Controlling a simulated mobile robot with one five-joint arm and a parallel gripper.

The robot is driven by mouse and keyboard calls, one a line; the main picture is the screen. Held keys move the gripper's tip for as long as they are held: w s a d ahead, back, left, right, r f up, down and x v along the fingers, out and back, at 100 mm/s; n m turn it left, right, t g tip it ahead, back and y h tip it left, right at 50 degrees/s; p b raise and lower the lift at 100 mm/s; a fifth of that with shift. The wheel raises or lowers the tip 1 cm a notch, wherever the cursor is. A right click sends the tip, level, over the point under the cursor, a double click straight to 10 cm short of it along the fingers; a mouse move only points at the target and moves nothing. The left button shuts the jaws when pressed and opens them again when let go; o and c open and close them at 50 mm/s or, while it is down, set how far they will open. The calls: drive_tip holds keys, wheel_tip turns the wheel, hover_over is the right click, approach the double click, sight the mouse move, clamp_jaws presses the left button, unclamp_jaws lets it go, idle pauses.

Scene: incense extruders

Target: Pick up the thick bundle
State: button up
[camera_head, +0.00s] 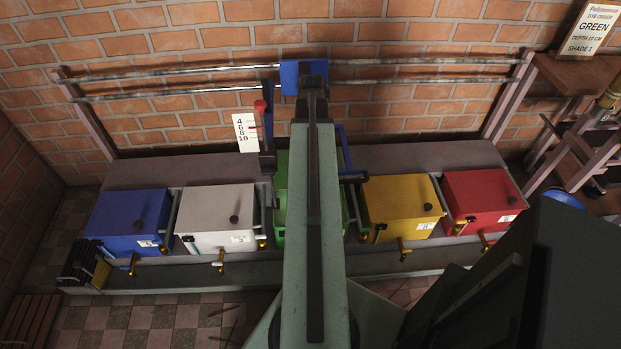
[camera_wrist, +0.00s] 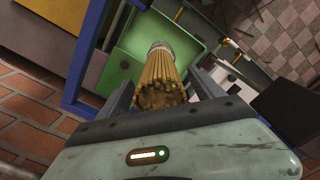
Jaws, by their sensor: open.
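A thick bundle (camera_wrist: 160,80) of tan sticks, with a pale band at its far end, shows in the middle of the wrist view. Its near stick ends face the camera. My gripper (camera_wrist: 161,88) is open, with one dark finger on each side of the bundle. I cannot tell whether either finger touches it. The bundle's far end lies in front of the green vat (camera_wrist: 122,68) in this view. In the head view my arm covers the gripper and the bundle, and most of the green vat (camera_head: 281,190).
Blue (camera_head: 130,215), white (camera_head: 217,212), yellow (camera_head: 400,203) and red (camera_head: 482,196) lidded vats flank the green one. A blue carriage (camera_head: 289,77) sits on wall rails. A depth scale (camera_head: 245,133) stands beside a red-knobbed lever (camera_head: 261,106). An order sign (camera_head: 592,28) reads green, 10 cm, shade 1.

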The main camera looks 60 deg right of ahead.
drive_tip(key=shift+r, duration=0.1)
clamp_jaws()
drive_tip(key=shift+r, duration=0.1)
wheel_tip(320, 180, up, 39)
drive_tip(key=p, duration=3.9)
drive_tip(key=shift+f, duration=0.2)
